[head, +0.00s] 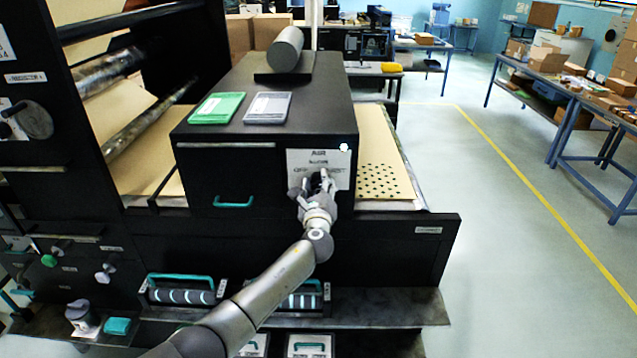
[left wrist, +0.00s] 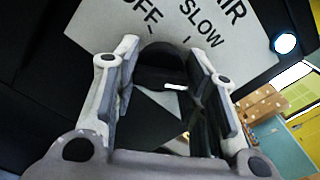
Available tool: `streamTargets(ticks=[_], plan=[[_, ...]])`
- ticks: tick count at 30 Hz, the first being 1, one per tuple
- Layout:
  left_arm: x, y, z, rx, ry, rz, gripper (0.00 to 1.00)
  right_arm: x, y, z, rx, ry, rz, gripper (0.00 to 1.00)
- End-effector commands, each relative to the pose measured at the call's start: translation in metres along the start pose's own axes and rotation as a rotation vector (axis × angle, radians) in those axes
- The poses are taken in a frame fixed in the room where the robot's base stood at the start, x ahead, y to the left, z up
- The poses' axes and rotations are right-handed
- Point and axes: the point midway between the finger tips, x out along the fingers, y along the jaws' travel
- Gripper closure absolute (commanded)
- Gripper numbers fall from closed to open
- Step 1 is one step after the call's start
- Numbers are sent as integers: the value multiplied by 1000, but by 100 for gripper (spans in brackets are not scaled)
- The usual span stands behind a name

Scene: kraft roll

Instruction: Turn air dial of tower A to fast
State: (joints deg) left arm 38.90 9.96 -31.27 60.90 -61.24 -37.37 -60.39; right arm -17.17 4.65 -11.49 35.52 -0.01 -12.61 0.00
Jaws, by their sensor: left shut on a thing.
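The air dial is a black knob (left wrist: 160,62) in front of a light label plate (head: 308,160) marked AIR, on the right of the black tower's front face. In the left wrist view the plate (left wrist: 110,22) shows OFF and SLOW; FAST is hidden there behind a finger. My left gripper (head: 318,184) reaches the plate from below and is shut on the dial, with one finger on each side of it. A short white mark shows on the dial between the fingers, but I cannot tell which setting it points to. My right gripper is not in view.
A white lamp (head: 344,147) glows at the plate's upper right. A green tray (head: 216,107), a grey tray (head: 268,107) and a grey roll (head: 286,48) are on the tower's top. A teal handle (head: 233,202) is left of the gripper. Open floor lies right.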

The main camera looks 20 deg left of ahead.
Motion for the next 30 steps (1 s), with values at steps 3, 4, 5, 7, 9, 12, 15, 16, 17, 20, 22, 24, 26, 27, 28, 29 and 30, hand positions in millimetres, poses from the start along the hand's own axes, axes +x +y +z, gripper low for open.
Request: streamTargets(ticks=[3,4,5,7,9,12,15,16,17,20,22,24,26,27,28,29,30], plan=[[-1,1,-2,37,4,1,84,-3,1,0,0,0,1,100],[-1,1,-2,43,4,2,84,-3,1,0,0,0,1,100],[-1,1,-2,48,4,2,84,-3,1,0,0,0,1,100],[-1,1,-2,58,4,2,84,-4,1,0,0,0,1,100],[-1,2,-2,64,4,2,84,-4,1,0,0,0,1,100],[-1,2,-3,68,4,2,84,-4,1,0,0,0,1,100],[-1,2,-3,68,4,2,84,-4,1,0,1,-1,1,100],[-1,2,-3,68,4,2,84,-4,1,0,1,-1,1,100],[-1,2,-3,68,4,2,84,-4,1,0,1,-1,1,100],[-1,2,-3,68,4,2,84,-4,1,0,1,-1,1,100],[-1,2,-3,68,4,2,55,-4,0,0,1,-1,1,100],[-1,2,-3,67,4,2,46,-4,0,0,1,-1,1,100],[0,1,-2,67,3,2,39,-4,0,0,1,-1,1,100],[0,1,-2,67,3,1,38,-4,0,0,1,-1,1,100],[0,1,-2,66,3,1,38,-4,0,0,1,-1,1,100],[0,1,-2,66,2,1,38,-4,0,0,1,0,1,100],[0,1,-1,66,2,1,38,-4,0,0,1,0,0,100]])
